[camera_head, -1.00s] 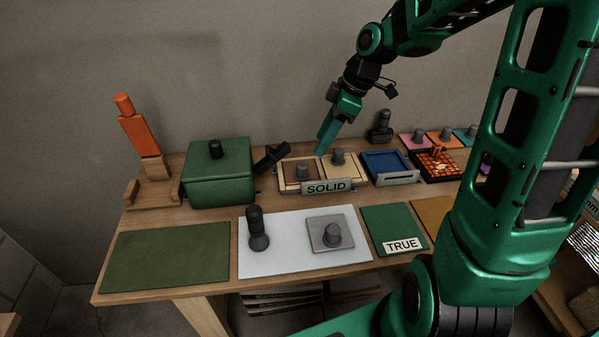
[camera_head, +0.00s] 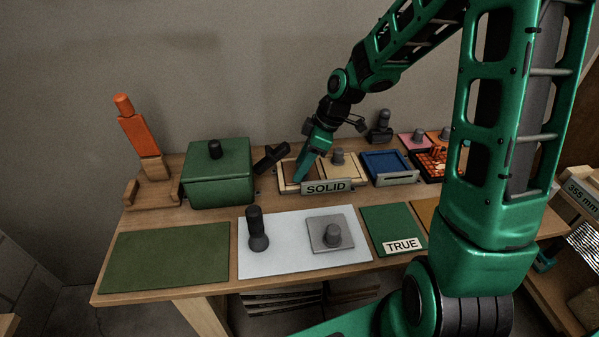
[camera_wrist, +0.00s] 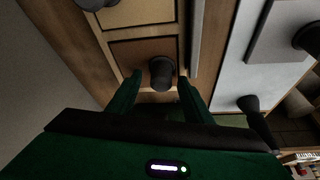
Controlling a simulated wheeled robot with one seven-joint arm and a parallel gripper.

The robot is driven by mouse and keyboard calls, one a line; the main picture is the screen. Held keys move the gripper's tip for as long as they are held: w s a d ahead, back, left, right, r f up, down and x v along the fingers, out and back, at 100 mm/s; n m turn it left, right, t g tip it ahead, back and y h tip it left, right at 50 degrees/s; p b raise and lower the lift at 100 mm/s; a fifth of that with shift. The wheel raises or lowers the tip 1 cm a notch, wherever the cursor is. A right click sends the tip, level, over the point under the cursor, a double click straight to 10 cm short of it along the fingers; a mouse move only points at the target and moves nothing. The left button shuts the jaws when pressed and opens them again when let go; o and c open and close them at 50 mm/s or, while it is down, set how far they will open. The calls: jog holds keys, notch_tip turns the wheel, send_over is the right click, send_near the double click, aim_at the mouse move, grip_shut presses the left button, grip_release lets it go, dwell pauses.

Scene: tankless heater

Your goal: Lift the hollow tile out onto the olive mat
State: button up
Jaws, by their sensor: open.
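A light wooden tray (camera_head: 283,187) with a SOLID plate (camera_head: 326,187) at its front holds two knobbed tiles. Its left compartment has a brown tile (camera_wrist: 140,48) with a dark cylindrical knob (camera_wrist: 162,70). The right compartment has a tan tile (camera_head: 349,172) with a grey knob. I cannot tell from looks which tile is hollow. My gripper (camera_head: 300,176) points down over the brown tile and hides its knob in the head view. In the wrist view the open fingers (camera_wrist: 158,88) stand either side of the knob, apparently without contact. The olive mat (camera_head: 165,260) lies bare at the front left.
A green lidded box (camera_head: 220,180) and an orange-handled wooden stand (camera_head: 140,135) are left of the tray. A white mat (camera_head: 285,255) in front holds a dark upright tool and a grey knobbed plate. A blue tray (camera_head: 388,165) is close on the right.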

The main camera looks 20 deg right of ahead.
jog(key=shift+f, duration=0.1)
grip_shut()
dwell(0.3)
